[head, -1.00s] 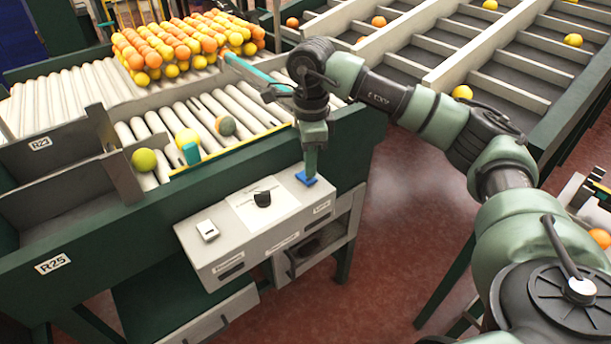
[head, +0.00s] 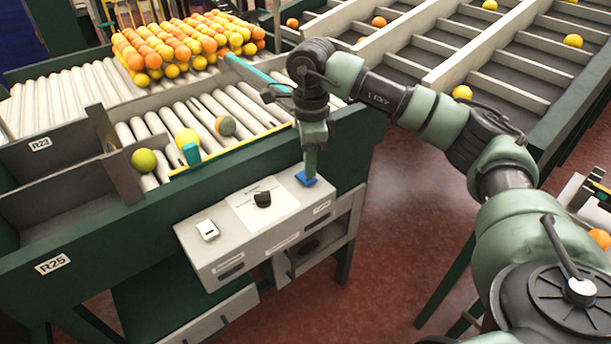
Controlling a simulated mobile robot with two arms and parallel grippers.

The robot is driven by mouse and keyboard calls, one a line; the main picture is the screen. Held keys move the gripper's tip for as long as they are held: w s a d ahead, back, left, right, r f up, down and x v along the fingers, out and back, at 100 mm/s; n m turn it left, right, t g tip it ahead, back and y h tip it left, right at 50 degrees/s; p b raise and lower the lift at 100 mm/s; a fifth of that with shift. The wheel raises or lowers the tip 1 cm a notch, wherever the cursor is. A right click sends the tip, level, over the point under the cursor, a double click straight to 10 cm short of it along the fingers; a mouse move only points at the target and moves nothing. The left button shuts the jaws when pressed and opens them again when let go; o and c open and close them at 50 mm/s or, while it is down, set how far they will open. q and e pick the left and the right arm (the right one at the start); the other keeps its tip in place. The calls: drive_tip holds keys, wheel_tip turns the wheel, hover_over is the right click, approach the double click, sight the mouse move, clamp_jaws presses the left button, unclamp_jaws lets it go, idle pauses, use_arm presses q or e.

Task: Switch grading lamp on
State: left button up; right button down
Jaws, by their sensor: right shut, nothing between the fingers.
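A pale grey control box (head: 235,250) is fixed to the front of the roller table. On its top are a white rocker switch (head: 208,230) at the left and a black knob (head: 263,199) on a white label plate in the middle. A blue flat piece (head: 306,180) is at the right end of the top. My right gripper (head: 309,174) points down, shut and empty, with its tips at the blue piece; I cannot tell whether they touch. The tips partly cover it. No lamp is recognizable. My left gripper is not in view.
Rollers (head: 195,113) behind the box carry loose fruit and a large pile of oranges and yellow fruit (head: 185,45). Sloping lanes (head: 480,50) lie at the back right. The red floor (head: 400,220) right of the box is clear.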

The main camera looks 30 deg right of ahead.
sight(310, 179)
drive_tip(key=shift+s+f+b, duration=0.1)
drive_tip(key=shift+f+b, duration=0.7)
drive_tip(key=shift+f, duration=0.3)
idle(0.8)
drive_tip(key=shift+r, duration=0.1)
drive_tip(key=shift+r+p, duration=0.75)
drive_tip(key=shift+r, duration=0.1)
drive_tip(key=shift+r+p, duration=1.65)
drive_tip(key=shift+r, duration=1)
drive_tip(key=shift+f, duration=0.1)
